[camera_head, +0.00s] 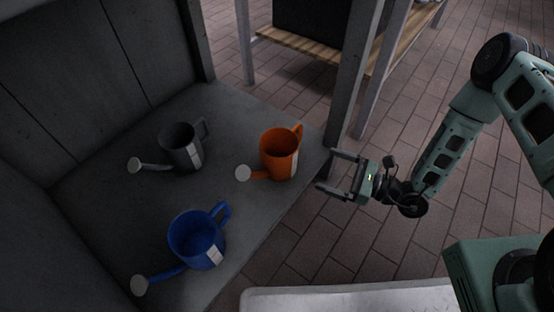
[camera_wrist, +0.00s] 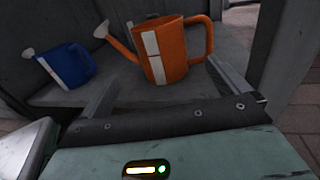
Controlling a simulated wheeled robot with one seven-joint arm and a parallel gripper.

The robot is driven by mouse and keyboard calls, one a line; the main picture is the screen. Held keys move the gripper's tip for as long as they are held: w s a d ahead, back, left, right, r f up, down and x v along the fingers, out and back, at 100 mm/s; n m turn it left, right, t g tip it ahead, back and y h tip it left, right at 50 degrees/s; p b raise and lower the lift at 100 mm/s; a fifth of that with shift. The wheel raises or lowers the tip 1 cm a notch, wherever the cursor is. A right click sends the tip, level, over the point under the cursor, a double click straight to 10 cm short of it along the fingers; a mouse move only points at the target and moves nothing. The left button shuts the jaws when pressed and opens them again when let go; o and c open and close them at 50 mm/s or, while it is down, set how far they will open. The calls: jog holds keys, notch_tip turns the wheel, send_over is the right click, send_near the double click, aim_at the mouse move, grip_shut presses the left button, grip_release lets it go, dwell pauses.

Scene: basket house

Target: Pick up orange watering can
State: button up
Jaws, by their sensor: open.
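The orange watering can (camera_head: 279,156) stands upright on the grey shelf, near its right edge. Its spout points left and its handle is at the back right. In the wrist view the orange watering can (camera_wrist: 172,52) is ahead of my gripper, between the lines of the two fingers, with its handle to the right. My gripper (camera_head: 334,172) is open and empty, just right of the can at the shelf's edge, apart from it. In the wrist view my gripper's fingers (camera_wrist: 160,92) are spread.
A grey watering can (camera_head: 181,147) stands behind left, and a blue watering can (camera_head: 197,240) in front left; the blue one also shows in the wrist view (camera_wrist: 70,66). A grey post (camera_head: 352,75) rises at the shelf's back right corner, close to my gripper.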

aim_at(296, 157)
jog(key=b+x, duration=0.5)
jog(key=x, duration=0.4)
jog(key=shift+w+a+f, duration=0.1)
jog(key=shift+a+f, duration=0.05)
jog(key=shift+a, duration=0.25)
jog(key=shift+w+a, duration=0.2)
jog(key=shift+a, duration=0.2)
jog(key=b+x, duration=0.4)
jog(key=shift+w+a, duration=0.15)
jog(key=shift+w+a+r+b, duration=0.2)
jog(key=shift+a+r+b, duration=0.1)
jog(key=c, duration=0.7)
